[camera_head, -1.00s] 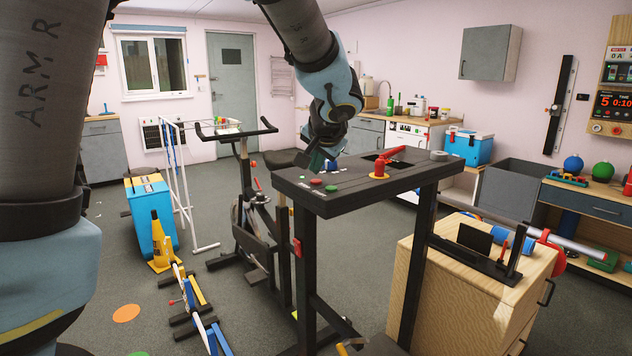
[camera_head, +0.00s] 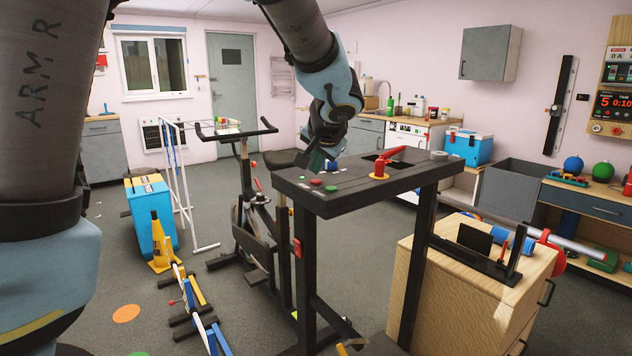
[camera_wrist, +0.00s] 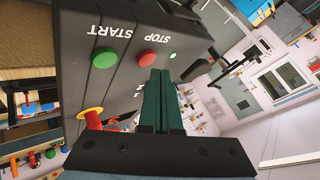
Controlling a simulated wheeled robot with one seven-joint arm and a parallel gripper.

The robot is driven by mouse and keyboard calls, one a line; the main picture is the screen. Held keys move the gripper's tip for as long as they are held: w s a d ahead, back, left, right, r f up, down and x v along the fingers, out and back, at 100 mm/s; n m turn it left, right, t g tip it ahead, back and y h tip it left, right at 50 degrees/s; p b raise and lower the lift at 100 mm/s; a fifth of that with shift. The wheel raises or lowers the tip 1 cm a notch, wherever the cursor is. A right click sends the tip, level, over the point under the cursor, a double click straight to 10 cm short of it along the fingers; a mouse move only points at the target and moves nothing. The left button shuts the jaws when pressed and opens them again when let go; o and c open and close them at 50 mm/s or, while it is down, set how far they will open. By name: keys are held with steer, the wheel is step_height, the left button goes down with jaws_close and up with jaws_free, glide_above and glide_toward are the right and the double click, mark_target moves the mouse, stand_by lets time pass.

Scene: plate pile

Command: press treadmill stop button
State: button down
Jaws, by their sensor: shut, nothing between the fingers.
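The treadmill console (camera_head: 345,202) is a dark slab on black posts. Its red stop button (camera_head: 316,183) and green start button (camera_head: 331,189) sit near its left end. In the wrist view the red button (camera_wrist: 147,58), marked STOP, and the green button (camera_wrist: 104,58), marked START, both show clearly. My gripper (camera_wrist: 161,71) is shut and empty, its dark green fingers together. In the wrist view its tips appear just right of and below the red button; contact cannot be made out. In the head view my gripper (camera_head: 317,161) is over the console's far left edge.
A red knob on a yellow base (camera_head: 379,169) stands farther right on the console; it also shows in the wrist view (camera_wrist: 91,116). An exercise bike (camera_head: 246,205) is left of the treadmill. A wooden cabinet (camera_head: 455,290) is at the right.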

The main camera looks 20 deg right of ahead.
mark_target(316, 182)
steer(key=shift+f, duration=0.1)
stand_by(0.3)
steer(key=shift+f+b, duration=0.35)
steer(key=shift+b, duration=0.35)
steer(key=shift+f+b, duration=0.35)
steer(key=shift+b, duration=0.3)
stand_by(0.4)
stand_by(0.3)
steer(key=shift+r+p, duration=0.4)
steer(key=shift+r, duration=0.4)
steer(key=shift+r+p, duration=1.65)
steer(key=shift+r, duration=0.95)
steer(key=shift+f, duration=0.1)
